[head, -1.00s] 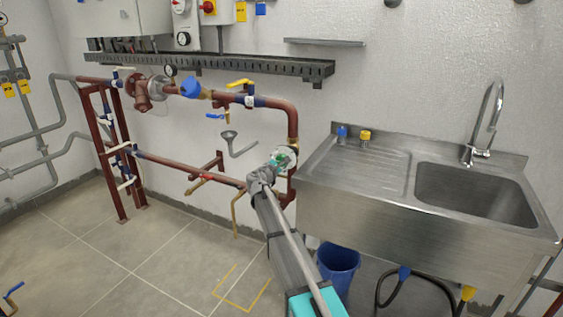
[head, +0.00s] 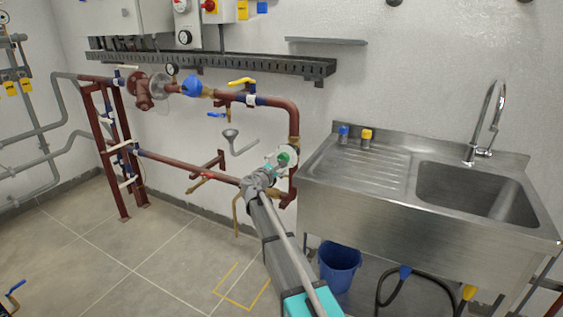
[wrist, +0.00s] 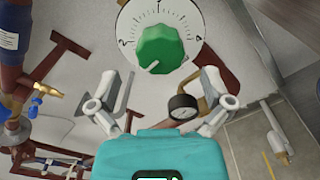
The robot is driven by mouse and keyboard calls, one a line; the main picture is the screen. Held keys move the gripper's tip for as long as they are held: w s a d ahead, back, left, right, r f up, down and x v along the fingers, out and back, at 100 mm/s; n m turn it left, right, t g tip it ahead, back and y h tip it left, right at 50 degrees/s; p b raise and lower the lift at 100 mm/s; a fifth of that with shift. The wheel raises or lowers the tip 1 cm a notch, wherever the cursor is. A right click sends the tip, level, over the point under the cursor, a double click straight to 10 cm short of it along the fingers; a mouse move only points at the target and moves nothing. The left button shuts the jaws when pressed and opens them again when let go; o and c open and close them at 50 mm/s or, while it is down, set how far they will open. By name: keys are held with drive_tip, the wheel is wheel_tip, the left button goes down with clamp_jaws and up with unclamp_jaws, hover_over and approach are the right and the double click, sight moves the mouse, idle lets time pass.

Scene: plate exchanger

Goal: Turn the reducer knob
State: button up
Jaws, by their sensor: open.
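The reducer knob is a green knob (wrist: 160,48) on a round white dial with numbers (wrist: 190,22), at the top middle of the wrist view. In the head view the green knob (head: 284,158) shows small at the lower end of the red-brown pipe, left of the sink. My gripper (wrist: 156,75) is open, its two grey fingers spread to the left and right below the knob in the wrist view. Nothing is between the fingers. In the head view my gripper (head: 272,166) is close to the dial; whether it touches cannot be told.
A small black gauge (wrist: 183,107) shows near the right finger in the wrist view. The red-brown pipe (head: 293,122) runs above the dial, with a yellow-handled valve (head: 241,82). The steel sink (head: 340,212) stands close on the right, a blue bucket (head: 340,268) below it.

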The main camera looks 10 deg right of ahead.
drive_tip(key=v, duration=0.7)
drive_tip(key=shift+s+a, duration=0.25)
